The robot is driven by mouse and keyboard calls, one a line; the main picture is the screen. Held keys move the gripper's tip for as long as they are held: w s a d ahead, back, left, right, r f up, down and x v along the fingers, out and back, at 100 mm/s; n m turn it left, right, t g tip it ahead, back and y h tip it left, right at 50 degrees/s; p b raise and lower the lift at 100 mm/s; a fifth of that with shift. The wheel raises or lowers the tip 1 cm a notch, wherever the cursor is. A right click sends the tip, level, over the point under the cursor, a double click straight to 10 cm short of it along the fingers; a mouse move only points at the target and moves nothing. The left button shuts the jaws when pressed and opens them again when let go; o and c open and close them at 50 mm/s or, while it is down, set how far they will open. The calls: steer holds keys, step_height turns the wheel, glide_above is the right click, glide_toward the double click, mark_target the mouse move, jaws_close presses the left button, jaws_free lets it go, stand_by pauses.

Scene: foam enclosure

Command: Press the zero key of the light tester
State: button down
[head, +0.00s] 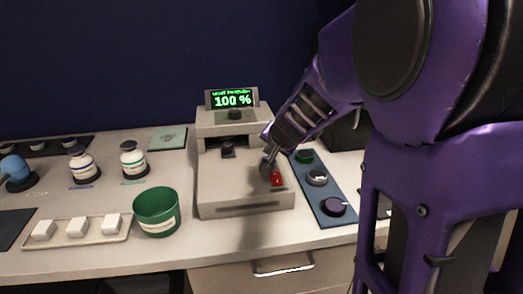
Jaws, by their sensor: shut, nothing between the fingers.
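The light tester (245,196) is a pale grey box on the bench in the middle of the head view. Its raised display (232,99) reads "100 %" in green. A red key (277,178) sits on the right of its front top. Which key is the zero key cannot be read. My gripper (266,171) is shut and empty, pointing down at the tester's top just left of the red key. Whether it touches the tester or the key cannot be told. A dark sample post (227,149) stands on the tester's left part.
A blue panel (325,190) with round knobs lies right of the tester, under my arm. A green cup (157,210), a tray of white blocks (62,240) and two bottles (133,160) stand to the left. A drawer handle (283,265) juts out below.

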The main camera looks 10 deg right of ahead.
steer(key=shift+r, duration=0.3)
step_height(320, 180, up, 5)
steer(key=p, duration=0.5)
stand_by(0.5)
